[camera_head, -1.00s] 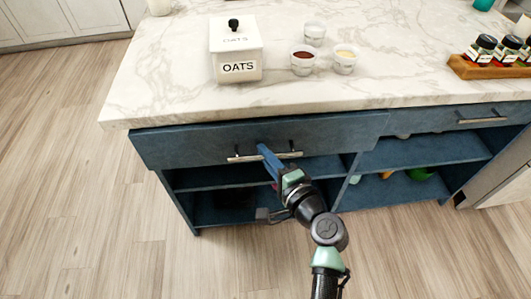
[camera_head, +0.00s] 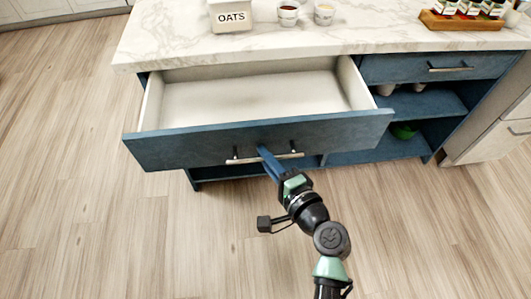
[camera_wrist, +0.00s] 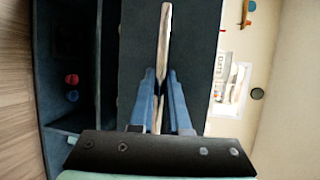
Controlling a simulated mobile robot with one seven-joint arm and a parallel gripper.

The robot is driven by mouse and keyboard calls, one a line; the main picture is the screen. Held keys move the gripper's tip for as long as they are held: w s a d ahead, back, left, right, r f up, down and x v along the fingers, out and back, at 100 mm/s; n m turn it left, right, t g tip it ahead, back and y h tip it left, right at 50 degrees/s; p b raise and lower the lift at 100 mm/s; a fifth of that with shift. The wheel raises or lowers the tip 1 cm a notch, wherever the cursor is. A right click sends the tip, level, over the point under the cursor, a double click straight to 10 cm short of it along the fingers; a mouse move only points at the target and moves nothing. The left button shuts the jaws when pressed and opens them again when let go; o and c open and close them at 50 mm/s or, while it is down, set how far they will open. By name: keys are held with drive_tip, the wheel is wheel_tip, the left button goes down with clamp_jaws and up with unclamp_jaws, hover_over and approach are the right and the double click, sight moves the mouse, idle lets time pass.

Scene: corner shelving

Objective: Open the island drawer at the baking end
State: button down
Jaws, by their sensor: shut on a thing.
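The island drawer (camera_head: 185,146) at the left end of the island is pulled far out. It has a blue front and a pale, empty-looking inside (camera_head: 250,98). Its metal bar handle (camera_head: 240,160) runs across the front. My gripper (camera_head: 264,152) is shut on this handle, with its blue fingers around the bar. In the wrist view the handle (camera_wrist: 164,40) passes between the two fingers (camera_wrist: 160,100), and the drawer front (camera_wrist: 135,45) lies behind it.
The marble top (camera_head: 165,35) bears an OATS canister (camera_head: 231,15), two small cups (camera_head: 289,14) and a wooden rack (camera_head: 470,22) of jars. A second drawer (camera_head: 400,68) on the right is shut. Open shelves (camera_head: 430,104) are below it. The wooden floor (camera_head: 80,220) in front is clear.

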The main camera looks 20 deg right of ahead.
drive_tip(key=shift+d, duration=0.1)
drive_tip(key=c, duration=0.9)
unclamp_jaws()
drive_tip(key=p+v, duration=0.1)
drive_tip(key=v, duration=1.2)
drive_tip(key=shift+p, duration=0.3)
